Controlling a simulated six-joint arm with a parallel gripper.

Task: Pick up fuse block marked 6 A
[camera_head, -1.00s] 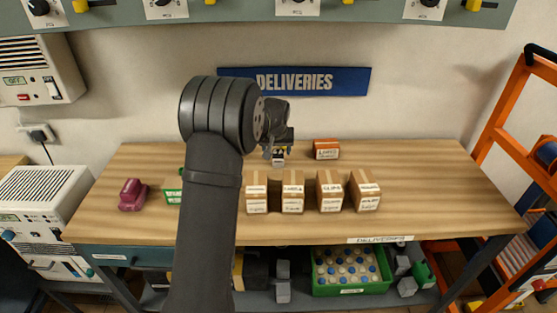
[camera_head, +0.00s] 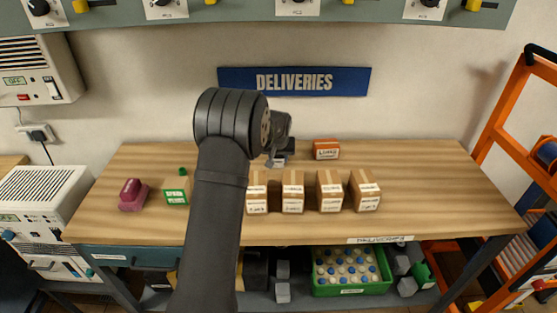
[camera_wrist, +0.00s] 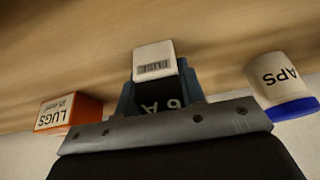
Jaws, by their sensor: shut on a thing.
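The fuse block (camera_wrist: 154,68) is in the wrist view, with a white face labelled FUSE with a barcode, and a dark part where "6 A" reads upside down. My gripper (camera_wrist: 155,88) is shut on it, one blue-grey finger on each side. In the head view my gripper (camera_head: 277,161) is low over the back middle of the bench, partly hidden by my arm. The block is too small there to read. Whether it touches the bench top is not clear.
An orange LUGS box (camera_head: 326,150) stands right of my gripper. A white CAPS pot with a blue lid (camera_wrist: 282,85) is close by in the wrist view. Several brown cartons (camera_head: 330,191) stand in front. A green box (camera_head: 176,190) and maroon object (camera_head: 132,195) are left. The bench's right end is clear.

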